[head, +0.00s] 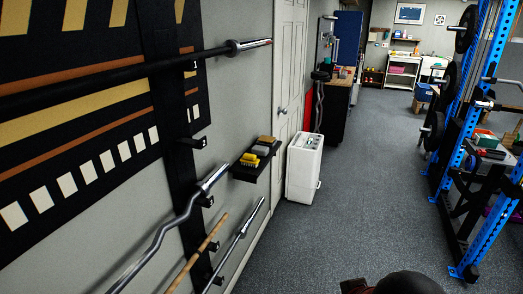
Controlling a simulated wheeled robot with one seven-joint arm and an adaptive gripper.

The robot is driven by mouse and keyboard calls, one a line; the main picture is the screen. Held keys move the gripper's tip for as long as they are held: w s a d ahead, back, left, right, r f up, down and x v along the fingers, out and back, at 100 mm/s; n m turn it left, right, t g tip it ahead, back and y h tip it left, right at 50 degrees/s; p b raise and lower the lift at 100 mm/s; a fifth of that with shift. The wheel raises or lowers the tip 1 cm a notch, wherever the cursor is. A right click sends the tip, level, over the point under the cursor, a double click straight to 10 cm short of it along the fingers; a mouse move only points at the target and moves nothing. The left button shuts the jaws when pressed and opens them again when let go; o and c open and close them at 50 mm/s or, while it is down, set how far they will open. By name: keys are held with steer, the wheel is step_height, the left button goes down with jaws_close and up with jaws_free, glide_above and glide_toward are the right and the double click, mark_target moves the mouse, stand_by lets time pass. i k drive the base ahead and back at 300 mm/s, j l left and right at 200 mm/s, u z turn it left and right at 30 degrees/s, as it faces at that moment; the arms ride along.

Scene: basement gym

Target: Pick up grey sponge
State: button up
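A small black shelf (243,174) is fixed low on the left wall. Several small items sit on it. A yellow item (249,159) is at the near side. Behind it lies a flat greyish block (260,150), which may be the grey sponge; it is too small to be sure. A brownish item (267,140) sits at the far end. My gripper is not in view; only a dark rounded shape, possibly part of my arm, shows at the bottom edge.
Barbells (150,67) and a bent bar (160,235) stick out from the left wall around the shelf. A white bin-like unit (303,168) stands on the floor beyond it. A blue rack (485,165) with weights is at right. The grey floor (370,190) between is clear.

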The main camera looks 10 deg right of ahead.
mark_target(257, 149)
steer(key=i+l, duration=0.15)
steer(key=i, duration=0.35)
steer(key=i+l+u, duration=0.1)
steer(key=i, duration=0.4)
steer(key=i+l, duration=0.3)
steer(key=i, duration=0.2)
steer(key=i+l+u, duration=0.1)
steer(key=i, duration=0.4)
steer(key=i+l, duration=0.3)
steer(key=i, duration=0.15)
steer(key=i+l, duration=0.25)
steer(key=i, duration=0.25)
steer(key=u, duration=0.05)
